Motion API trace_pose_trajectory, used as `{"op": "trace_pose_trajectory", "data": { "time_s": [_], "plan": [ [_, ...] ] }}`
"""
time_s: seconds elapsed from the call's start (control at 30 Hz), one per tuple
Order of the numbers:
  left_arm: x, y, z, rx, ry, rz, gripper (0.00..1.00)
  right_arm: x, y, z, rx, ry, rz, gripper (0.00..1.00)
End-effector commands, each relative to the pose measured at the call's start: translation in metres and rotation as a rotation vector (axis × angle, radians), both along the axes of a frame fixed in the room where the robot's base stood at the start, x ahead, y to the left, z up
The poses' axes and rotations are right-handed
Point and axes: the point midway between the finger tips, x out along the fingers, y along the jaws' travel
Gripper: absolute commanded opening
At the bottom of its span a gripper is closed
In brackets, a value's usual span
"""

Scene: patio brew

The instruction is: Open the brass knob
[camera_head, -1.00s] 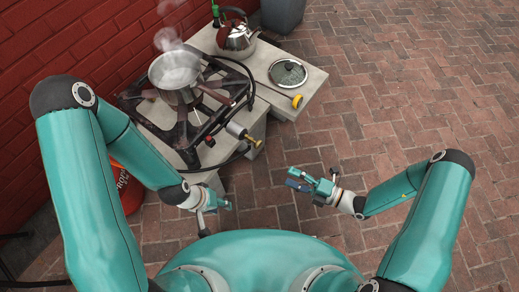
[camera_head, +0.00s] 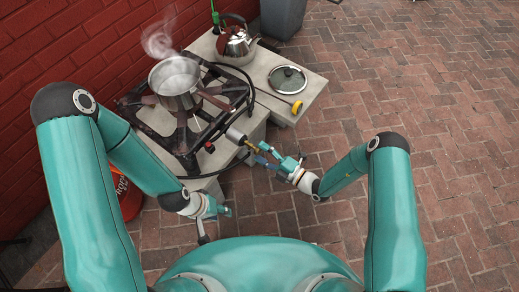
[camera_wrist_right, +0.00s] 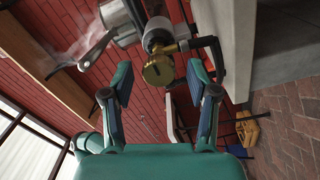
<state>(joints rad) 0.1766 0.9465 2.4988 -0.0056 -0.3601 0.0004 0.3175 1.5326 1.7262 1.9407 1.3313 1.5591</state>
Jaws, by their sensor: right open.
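The brass knob (camera_head: 254,148) sticks out from the front of the stove, at the end of a pale cylindrical fitting (camera_head: 236,135). In the right wrist view the brass knob (camera_wrist_right: 158,72) lies ahead, between the fingertips. My right gripper (camera_head: 268,156) is at the knob, with its jaws apart; in its wrist view the two fingers (camera_wrist_right: 160,85) stand on either side of the knob with gaps. I cannot tell how deep the knob sits between them. My left gripper (camera_head: 217,212) hangs at the lower left, away from the knob; its jaw state is unclear.
A steaming pot (camera_head: 174,78) stands on the black burner grate (camera_head: 190,133). A kettle (camera_head: 236,42), a glass lid (camera_head: 287,78) and a yellow-ended tool (camera_head: 296,106) are on the concrete counter. A red knob (camera_head: 210,148) and a black hose (camera_head: 243,76) are nearby. The brick floor at right is clear.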

Motion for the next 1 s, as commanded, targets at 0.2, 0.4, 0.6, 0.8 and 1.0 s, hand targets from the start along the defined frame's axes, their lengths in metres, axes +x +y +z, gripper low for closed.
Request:
{"op": "trace_pose_trajectory", "data": {
  "time_s": [0.2,0.4,0.6,0.8,1.0],
  "plan": [
    [0.0,0.0,0.0,0.0,0.0,0.0,0.4,0.01,0.016,0.0,0.0,0.0,0.002,0.59],
    [0.0,0.0,0.0,0.0,0.0,0.0,0.4,0.012,0.017,0.0,0.0,0.001,0.0,0.59],
    [0.0,0.0,0.0,0.0,0.0,0.0,0.4,0.012,0.017,0.0,0.0,0.001,0.001,0.46],
    [0.0,0.0,0.0,0.0,0.0,0.0,0.4,0.012,0.017,0.0,-0.001,0.002,0.002,0.12],
    [0.0,0.0,-0.001,0.0,0.0,0.0,0.4,0.011,0.014,-0.001,-0.003,0.002,0.0,0.0]
  ]
}}
